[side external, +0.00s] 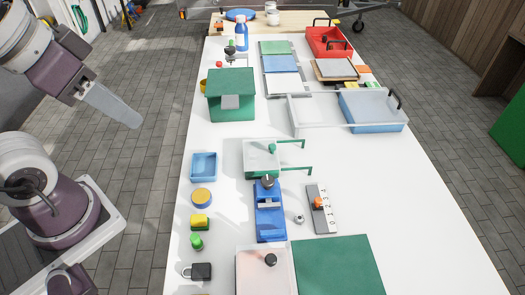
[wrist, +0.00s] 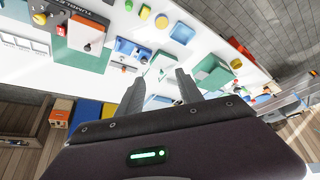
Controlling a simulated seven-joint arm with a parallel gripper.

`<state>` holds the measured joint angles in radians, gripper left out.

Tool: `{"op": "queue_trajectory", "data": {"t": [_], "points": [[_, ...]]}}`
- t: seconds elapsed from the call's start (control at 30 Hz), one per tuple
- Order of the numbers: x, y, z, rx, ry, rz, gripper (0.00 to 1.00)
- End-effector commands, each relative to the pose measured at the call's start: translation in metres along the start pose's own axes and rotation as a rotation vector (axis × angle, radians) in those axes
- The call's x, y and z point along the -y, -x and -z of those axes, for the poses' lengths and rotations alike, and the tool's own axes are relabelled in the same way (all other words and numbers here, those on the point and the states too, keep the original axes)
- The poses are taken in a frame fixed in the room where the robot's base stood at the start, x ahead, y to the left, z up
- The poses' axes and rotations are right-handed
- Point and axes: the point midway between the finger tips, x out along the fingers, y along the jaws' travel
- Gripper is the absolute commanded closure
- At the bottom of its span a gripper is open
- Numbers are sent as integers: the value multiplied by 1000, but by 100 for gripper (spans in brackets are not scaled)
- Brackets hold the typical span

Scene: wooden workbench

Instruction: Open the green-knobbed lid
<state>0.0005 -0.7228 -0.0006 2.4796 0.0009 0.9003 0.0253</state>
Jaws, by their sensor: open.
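The green-knobbed lid (side external: 258,158) is a pale, see-through panel near the middle of the white bench. Its small green knob (side external: 272,147) stands on its right part. Two green rails (side external: 296,142) reach out to the right of it. The lid appears closed, lying flat over its box. My gripper (side external: 132,120) hangs left of the bench in the side view, above the floor and well away from the lid. In the wrist view my gripper (wrist: 160,76) shows two grey fingers apart with nothing held.
A blue fixture with a dark knob (side external: 270,205) stands just in front of the lid. A blue tray (side external: 204,166) lies left of it, and a green-roofed box (side external: 231,95) behind. A clear case with a blue drawer (side external: 372,108) is behind right. The bench's right front is clear.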

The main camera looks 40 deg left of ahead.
Motion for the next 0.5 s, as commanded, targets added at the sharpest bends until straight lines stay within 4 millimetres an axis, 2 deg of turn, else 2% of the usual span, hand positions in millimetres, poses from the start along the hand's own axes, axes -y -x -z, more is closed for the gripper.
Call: {"op": "queue_trajectory", "data": {"t": [0.07,0.13,0.2,0.27,0.3,0.37,0.4,0.47,0.5], "points": [[0,-3,23,34,-84,-2,57],[0,-14,57,80,-222,-9,57],[-1,-34,97,132,-390,-26,57],[-2,-61,128,176,-537,-49,57],[-4,-83,148,204,-638,-69,57],[-7,-122,172,246,-791,-107,57],[-9,-152,186,271,-892,-136,57],[-12,-200,199,305,-1040,-185,57],[-15,-231,204,323,-1132,-219,57]]}}
